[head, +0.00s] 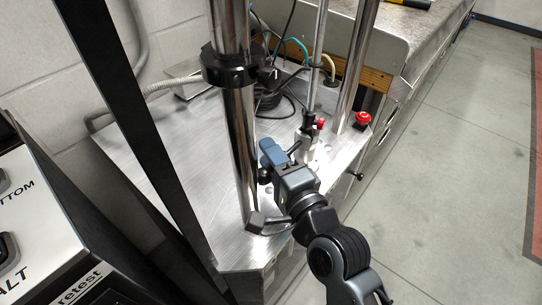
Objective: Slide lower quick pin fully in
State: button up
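My gripper (272,158) reaches in from the lower right over the metal base plate of the dyno. It is beside the lower mount (309,143), a pale metal fitting at the bottom of the shock's thin rod (317,62). The gripper's body and blue-grey finger parts hide the left and front of the mount. I cannot make out the lower quick pin or how far in it sits. A small red part (321,124) shows at the top right of the mount. The space between my fingertips is hidden, so I cannot tell whether they are open or shut.
A thick chrome column (240,135) with a black collar (229,66) stands close left of my gripper. Another column (355,65) stands behind right, near a red stop button (362,119). Cables (270,100) lie behind. A black-knobbed lever (356,175) sticks out at the plate's right edge.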

grip_shut()
dwell(0.3)
jog(key=shift+w+d+f+b, duration=0.15)
jog(key=shift+w+d+b, duration=0.15)
jog(key=shift+b, duration=0.1)
jog(key=w+d+b, duration=0.2)
jog(key=shift+w, duration=0.35)
jog(key=shift+w+d+b, duration=0.2)
jog(key=shift+b, duration=0.15)
jog(key=shift+o, duration=1.1)
grip_release()
